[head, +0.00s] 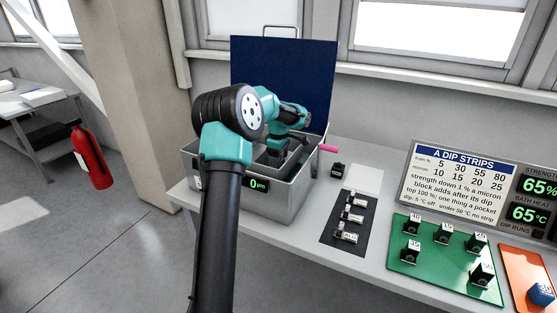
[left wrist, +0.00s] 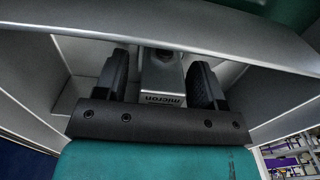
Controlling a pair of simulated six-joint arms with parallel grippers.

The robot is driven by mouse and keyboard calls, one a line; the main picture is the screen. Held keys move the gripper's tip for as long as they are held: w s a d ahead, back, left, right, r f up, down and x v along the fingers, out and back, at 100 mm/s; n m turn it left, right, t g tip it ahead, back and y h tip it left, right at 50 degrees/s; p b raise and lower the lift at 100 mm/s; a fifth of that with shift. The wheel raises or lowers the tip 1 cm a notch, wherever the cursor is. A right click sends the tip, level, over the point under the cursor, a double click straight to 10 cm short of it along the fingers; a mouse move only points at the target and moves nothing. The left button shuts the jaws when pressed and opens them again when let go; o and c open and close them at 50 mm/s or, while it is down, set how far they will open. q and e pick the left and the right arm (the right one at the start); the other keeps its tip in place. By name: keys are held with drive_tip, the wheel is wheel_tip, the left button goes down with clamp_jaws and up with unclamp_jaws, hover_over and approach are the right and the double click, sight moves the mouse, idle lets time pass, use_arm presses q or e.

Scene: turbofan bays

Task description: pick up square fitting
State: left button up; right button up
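My left gripper (head: 281,150) reaches down inside the open grey metal tank (head: 285,198) in the head view. In the left wrist view its two dark fingers (left wrist: 160,68) are apart, one on each side of a grey metal block (left wrist: 161,88) marked "micron". A gap shows between the left finger and the block; the right finger is close to it, and contact cannot be told. Several small metal fittings (head: 350,214) with white tags lie on a black mat (head: 332,238) right of the tank. Which piece is the square fitting cannot be told. My right gripper is not in view.
The tank walls stand close around the gripper, with a blue panel (head: 310,75) behind and a pink handle (head: 328,148) at right. A small black object (head: 338,170), a green board (head: 445,262) with black blocks and a sign (head: 455,180) share the bench.

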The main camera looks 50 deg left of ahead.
use_arm(q)
drive_tip(key=c, duration=1.1)
drive_tip(key=shift+r, duration=0.1)
wheel_tip(320, 180, up, 10)
drive_tip(key=shift+f, duration=0.1)
idle(0.4)
